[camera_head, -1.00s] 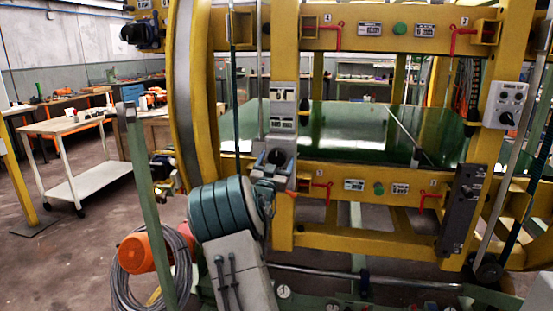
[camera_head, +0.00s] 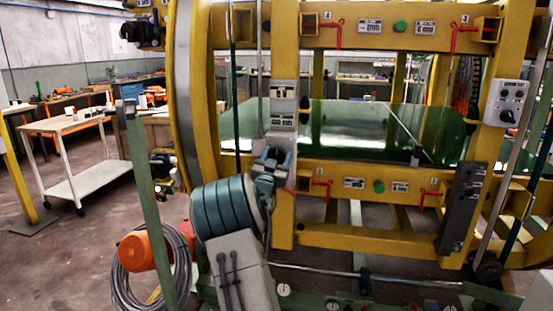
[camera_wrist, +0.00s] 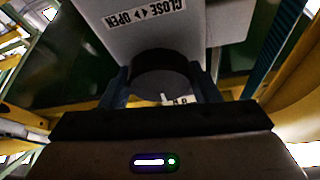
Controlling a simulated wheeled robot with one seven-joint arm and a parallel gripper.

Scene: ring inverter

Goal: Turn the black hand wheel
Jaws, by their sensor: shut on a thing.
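The black hand wheel (camera_wrist: 160,72) is a short dark round knob on a pale grey box (camera_wrist: 190,25) with a "CLOSE OPEN" label. In the wrist view my gripper (camera_wrist: 162,92) is shut on it, one finger on each side. A small white mark shows by the near edge of the wheel. In the head view my gripper (camera_head: 274,160) is at the lower end of the grey control box (camera_head: 283,112) on the yellow post. There the wheel is small and partly hidden by my fingers.
Yellow frame beams (camera_head: 375,236) surround the spot, with a green glossy plate (camera_head: 345,130) behind. Red lever handles (camera_head: 322,188) sit to the right of my gripper. An orange motor (camera_head: 143,252) with coiled hose stands at lower left. A white cart (camera_head: 75,150) stands farther left.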

